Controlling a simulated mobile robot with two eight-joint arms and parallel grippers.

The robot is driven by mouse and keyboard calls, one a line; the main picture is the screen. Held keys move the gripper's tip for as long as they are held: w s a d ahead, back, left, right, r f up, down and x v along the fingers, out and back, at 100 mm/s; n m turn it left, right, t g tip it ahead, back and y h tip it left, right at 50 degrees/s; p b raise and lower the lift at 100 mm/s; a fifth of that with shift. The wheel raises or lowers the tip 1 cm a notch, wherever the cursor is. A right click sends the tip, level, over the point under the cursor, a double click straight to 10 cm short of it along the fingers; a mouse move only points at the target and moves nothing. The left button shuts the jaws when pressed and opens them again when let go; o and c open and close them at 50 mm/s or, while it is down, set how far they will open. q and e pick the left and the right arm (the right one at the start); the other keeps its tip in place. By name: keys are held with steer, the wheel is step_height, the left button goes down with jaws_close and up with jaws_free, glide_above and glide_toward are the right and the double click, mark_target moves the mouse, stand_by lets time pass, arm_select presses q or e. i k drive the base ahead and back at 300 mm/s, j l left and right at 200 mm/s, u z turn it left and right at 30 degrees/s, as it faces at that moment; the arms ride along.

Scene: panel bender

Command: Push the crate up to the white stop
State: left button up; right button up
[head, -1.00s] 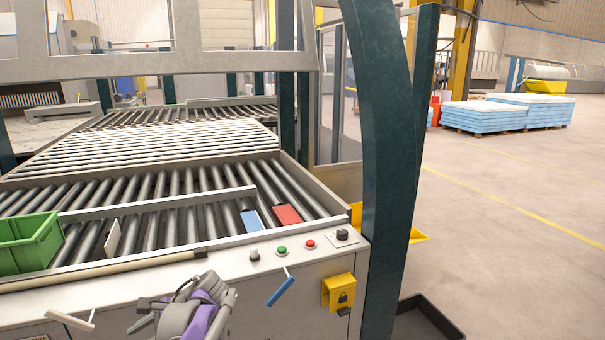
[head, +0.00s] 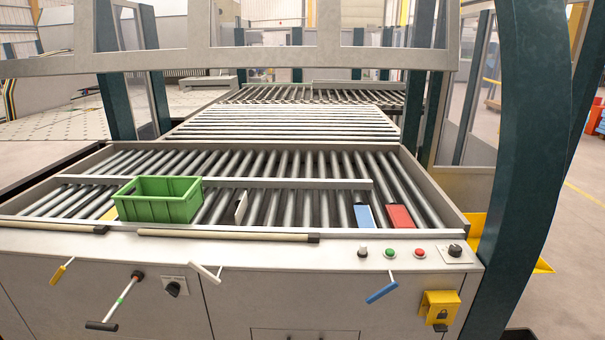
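The green crate (head: 160,208) stands upright and looks empty on the front strip of rollers, left of centre. The white stop (head: 241,207) is a small upright plate on the same strip, to the right of the crate. A gap of bare rollers separates the crate's right side from the stop. A long rail (head: 290,184) runs behind both, and the machine's front edge runs before them. Neither of my grippers is in the head view now.
A blue block (head: 365,216) and a red block (head: 400,216) lie right of the stop. Several levers stick out of the front panel, including a white one (head: 206,272), a blue one (head: 381,291) and a T-handled one (head: 120,302). A dark green post (head: 525,170) stands at right.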

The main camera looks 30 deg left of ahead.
mark_target(157, 199)
steer(key=u, duration=2.1)
steer(key=i+j+u, duration=0.5)
steer(key=i+u, duration=0.2)
steer(key=i+j+z, duration=0.25)
steer(key=i, duration=0.2)
steer(key=i+j+z, duration=0.3)
steer(key=i, duration=0.15)
steer(key=i+j+z, duration=0.15)
steer(key=z, duration=0.35)
steer(key=i+j+z, duration=0.1)
steer(key=z, duration=0.4)
steer(key=j+z, duration=0.25)
steer(key=z, duration=0.25)
